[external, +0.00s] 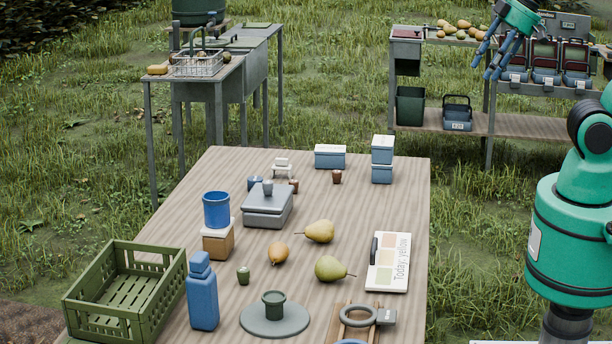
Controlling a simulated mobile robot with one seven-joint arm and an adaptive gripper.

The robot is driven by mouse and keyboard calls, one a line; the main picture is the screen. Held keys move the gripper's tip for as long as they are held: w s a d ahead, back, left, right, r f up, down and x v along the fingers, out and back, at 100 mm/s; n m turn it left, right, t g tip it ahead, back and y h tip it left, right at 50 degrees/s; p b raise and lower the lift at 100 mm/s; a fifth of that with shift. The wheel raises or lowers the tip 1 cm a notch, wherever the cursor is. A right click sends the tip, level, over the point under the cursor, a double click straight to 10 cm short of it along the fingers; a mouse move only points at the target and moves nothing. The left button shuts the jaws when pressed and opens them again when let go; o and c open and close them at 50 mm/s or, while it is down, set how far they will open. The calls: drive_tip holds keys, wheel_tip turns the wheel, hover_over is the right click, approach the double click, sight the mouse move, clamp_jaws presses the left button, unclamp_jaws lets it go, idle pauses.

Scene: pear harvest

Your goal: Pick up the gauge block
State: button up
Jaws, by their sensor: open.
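No object is plainly marked as the gauge block. A grey ring (357,316) with a squarish grey block (387,317) at its right side lies over a wooden rack (337,333) at the table's near edge; it looks like a gauge, but I cannot tell for sure. The lower part of the rack is cut off by the frame. My gripper (490,62) is at the upper right, raised and well away from the table's items. Its blue fingers are spread and point down and left, with nothing between them.
The wooden table (400,190) carries a green crate (165,270), blue bottle (202,295), blue cup (216,210) on a block, grey scale (268,209), pears (331,269) and a card (389,262) reading "Today: yellow". A shelf bench (470,120) stands behind.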

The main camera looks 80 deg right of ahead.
drive_tip(key=shift+o, duration=1.3)
drive_tip(key=w+d+r+g, duration=0.1)
drive_tip(key=w+d+r, duration=0.15)
drive_tip(key=w, duration=0.75)
drive_tip(key=w+d+r, duration=0.2)
drive_tip(key=w+r, duration=0.1)
drive_tip(key=w, duration=0.7)
drive_tip(key=w+d+f+g+b, duration=0.1)
drive_tip(key=w+d+f, duration=0.15)
drive_tip(key=w, duration=0.75)
drive_tip(key=w+d+f, duration=0.2)
drive_tip(key=w+d, duration=0.2)
drive_tip(key=w, duration=0.5)
drive_tip(key=w+d+f+g, duration=0.1)
drive_tip(key=w+d+f, duration=0.4)
drive_tip(key=w+f, duration=0.25)
drive_tip(key=w+d+f, duration=0.5)
drive_tip(key=w+f, duration=0.1)
drive_tip(key=w, duration=0.3)
drive_tip(key=w+d+f, duration=0.3)
drive_tip(key=f, duration=0.4)
drive_tip(key=w+d+f, duration=0.3)
drive_tip(key=d+f, duration=0.1)
drive_tip(key=f, duration=0.3)
drive_tip(key=w+d+f+g, duration=0.1)
drive_tip(key=w+d+f, duration=0.2)
drive_tip(key=f, duration=0.4)
drive_tip(key=shift+d+b, duration=0.35)
drive_tip(key=shift+b, duration=0.1)
